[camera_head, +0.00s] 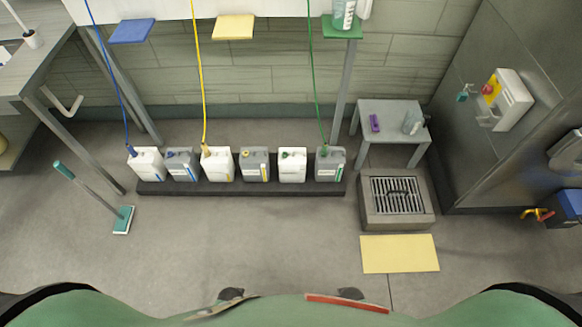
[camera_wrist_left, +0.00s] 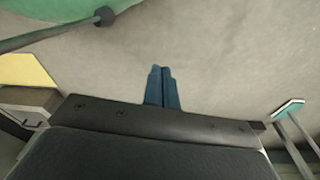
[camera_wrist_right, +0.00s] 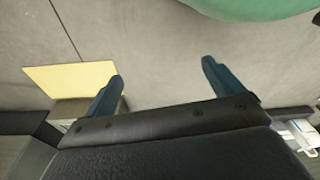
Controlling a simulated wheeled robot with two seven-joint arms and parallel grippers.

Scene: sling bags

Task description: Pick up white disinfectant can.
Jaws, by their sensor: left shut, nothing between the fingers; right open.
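Several cans stand upright in a row on a low dark platform (camera_head: 240,189) in the head view. Three are white: one at the left end (camera_head: 146,165) with a blue hose, one in the middle (camera_head: 217,166) with a yellow hose, and one right of centre (camera_head: 292,167) with a green cap and no hose. Grey cans stand between and beside them. The labels are too small to read. My left gripper (camera_wrist_left: 162,70) is shut and empty above bare floor. My right gripper (camera_wrist_right: 162,72) is open and empty above the floor. Both are away from the cans.
A small grey table (camera_head: 392,110) stands right of the cans, with a grated drain box (camera_head: 364,208) and a yellow mat (camera_head: 399,254) before it. The floor before the platform is clear.

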